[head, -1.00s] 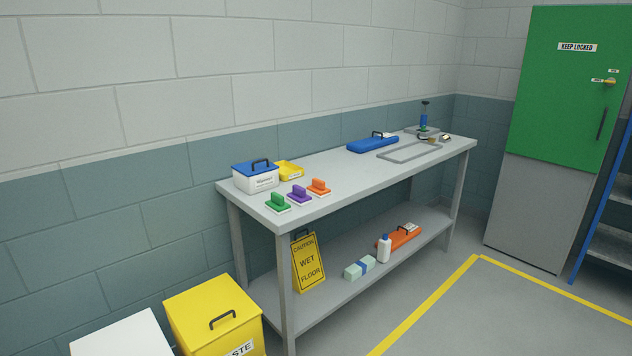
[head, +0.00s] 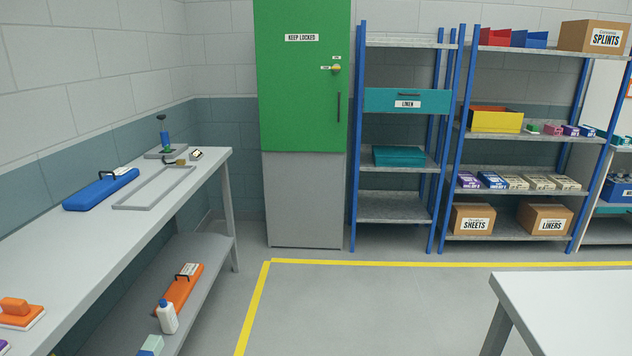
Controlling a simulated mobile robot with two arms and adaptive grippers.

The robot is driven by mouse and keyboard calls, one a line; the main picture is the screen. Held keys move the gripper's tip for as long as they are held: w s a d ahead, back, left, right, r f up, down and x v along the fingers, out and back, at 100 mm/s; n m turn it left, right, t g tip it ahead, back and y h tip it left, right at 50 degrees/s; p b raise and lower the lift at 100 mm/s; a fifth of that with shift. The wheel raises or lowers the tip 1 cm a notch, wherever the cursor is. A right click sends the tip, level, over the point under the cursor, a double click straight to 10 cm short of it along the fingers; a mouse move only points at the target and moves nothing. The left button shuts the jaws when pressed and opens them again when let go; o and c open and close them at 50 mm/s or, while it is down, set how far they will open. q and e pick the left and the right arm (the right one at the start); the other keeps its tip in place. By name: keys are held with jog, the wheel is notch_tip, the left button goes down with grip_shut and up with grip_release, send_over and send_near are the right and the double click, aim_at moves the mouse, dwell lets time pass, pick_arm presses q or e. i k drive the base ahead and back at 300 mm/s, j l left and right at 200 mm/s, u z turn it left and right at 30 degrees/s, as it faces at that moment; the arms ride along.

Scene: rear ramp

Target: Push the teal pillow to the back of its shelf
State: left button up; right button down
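A flat teal item (head: 398,156), which looks like the teal pillow, lies on a middle shelf of the narrow blue-post rack (head: 393,207) at the back, right of the green cabinet. It sits below a teal drawer (head: 380,100) labelled LINEN. Its front lies close to the shelf's front edge; how much room is behind it cannot be told from here. Neither of my grippers is in view.
A green cabinet (head: 303,80) marked KEEP LOCKED stands left of the rack. A wider rack (head: 510,138) with boxes stands right. A grey bench (head: 170,217) runs along the left; a white table (head: 570,305) fills the lower right. Open floor (head: 370,310) with yellow lines lies between.

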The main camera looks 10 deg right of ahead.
aim_at(382, 155)
jog(key=i+z, duration=0.45)
jog(key=i, duration=1.45)
